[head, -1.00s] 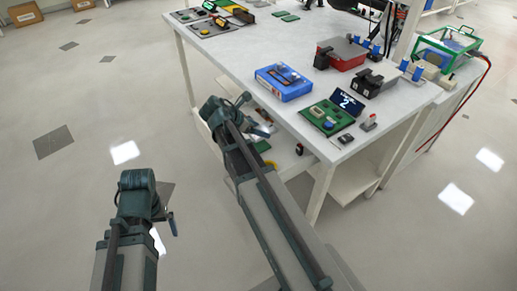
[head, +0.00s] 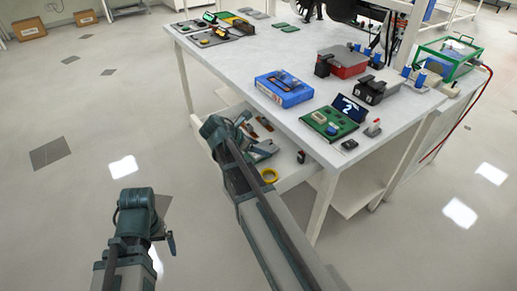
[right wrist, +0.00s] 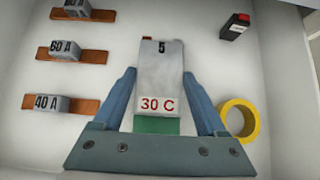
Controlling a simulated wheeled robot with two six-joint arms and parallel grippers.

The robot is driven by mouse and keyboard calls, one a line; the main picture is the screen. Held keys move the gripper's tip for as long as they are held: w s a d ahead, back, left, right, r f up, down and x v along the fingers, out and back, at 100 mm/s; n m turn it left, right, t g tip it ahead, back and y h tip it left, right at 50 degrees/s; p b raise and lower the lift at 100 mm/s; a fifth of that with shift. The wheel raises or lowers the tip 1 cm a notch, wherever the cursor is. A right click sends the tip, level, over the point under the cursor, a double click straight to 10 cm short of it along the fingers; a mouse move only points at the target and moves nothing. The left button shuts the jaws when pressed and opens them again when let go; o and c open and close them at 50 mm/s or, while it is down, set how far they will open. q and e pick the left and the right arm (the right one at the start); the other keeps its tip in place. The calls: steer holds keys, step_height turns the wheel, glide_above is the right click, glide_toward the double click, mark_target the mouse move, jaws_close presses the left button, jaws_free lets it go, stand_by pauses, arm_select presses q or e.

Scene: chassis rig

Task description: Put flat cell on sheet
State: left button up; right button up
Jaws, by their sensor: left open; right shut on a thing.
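The flat cell (right wrist: 161,62) is a grey slab marked "5" and "30 C" in the right wrist view. My right gripper (right wrist: 160,78) is shut on it, with one finger at each side. A green flat piece (right wrist: 157,125) shows just past the cell's near end; I cannot tell whether it is the sheet or whether the cell touches it. In the head view my right gripper (head: 250,138) is at the lower shelf, below the table's front edge. My left gripper (head: 171,240) is open and empty over the floor, away from the table.
On the white shelf are several grey blocks on copper strips, such as the 40 A one (right wrist: 60,104), a yellow ring (right wrist: 238,119) and a black box (right wrist: 236,26). The tabletop (head: 235,70) above holds a blue box (head: 284,92) and a green board (head: 330,122).

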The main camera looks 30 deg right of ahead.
steer(key=shift+f, duration=0.2)
steer(key=o, duration=1.5)
steer(key=shift+r, duration=0.1)
steer(key=shift+r, duration=0.25)
steer(key=p+v, duration=0.8)
steer(key=v, duration=0.3)
steer(key=shift+s+a+r+p, duration=0.1)
steer(key=shift+a+r+p, duration=0.1)
steer(key=shift+a+p, duration=0.15)
steer(key=shift+d+f, duration=0.1)
